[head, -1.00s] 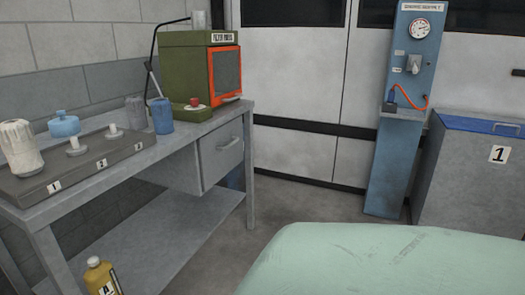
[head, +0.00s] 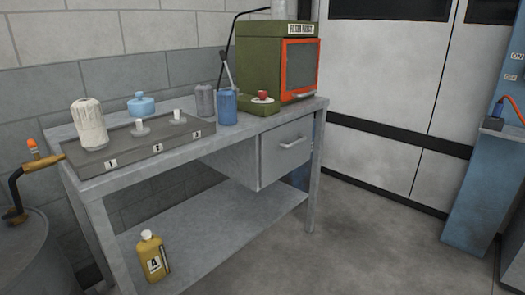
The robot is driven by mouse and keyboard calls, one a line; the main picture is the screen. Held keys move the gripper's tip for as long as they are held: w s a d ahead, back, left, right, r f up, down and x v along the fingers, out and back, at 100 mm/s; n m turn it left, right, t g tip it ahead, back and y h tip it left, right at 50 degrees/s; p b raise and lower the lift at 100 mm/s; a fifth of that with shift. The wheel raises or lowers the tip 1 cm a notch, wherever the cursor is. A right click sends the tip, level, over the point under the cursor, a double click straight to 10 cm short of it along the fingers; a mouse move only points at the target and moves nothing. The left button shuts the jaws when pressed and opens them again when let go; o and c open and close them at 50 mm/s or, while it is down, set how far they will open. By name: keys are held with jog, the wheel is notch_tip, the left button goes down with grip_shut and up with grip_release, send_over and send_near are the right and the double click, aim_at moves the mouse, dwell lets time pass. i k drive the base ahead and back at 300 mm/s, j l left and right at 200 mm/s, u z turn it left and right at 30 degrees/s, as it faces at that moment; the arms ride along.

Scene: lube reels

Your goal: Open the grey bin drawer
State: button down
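The grey bin drawer (head: 285,150) hangs under the right part of the grey workbench top in the head view. Its front looks flush with its housing, so it appears shut. A light bar handle (head: 296,141) runs across the upper part of its front. My gripper is not in view, and nothing touches the drawer.
The grey workbench (head: 215,225) has a lower shelf holding a yellow bottle (head: 151,255). On top are a numbered filter rack (head: 140,150), a blue canister (head: 227,106) and a green filter press (head: 260,60). A drum (head: 35,255) stands left. Floor before the drawer is clear.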

aim_at(283, 149)
jog(key=i+z, duration=0.6)
jog(key=i, duration=0.2)
jog(key=i+j+z, duration=0.25)
jog(key=i, duration=0.25)
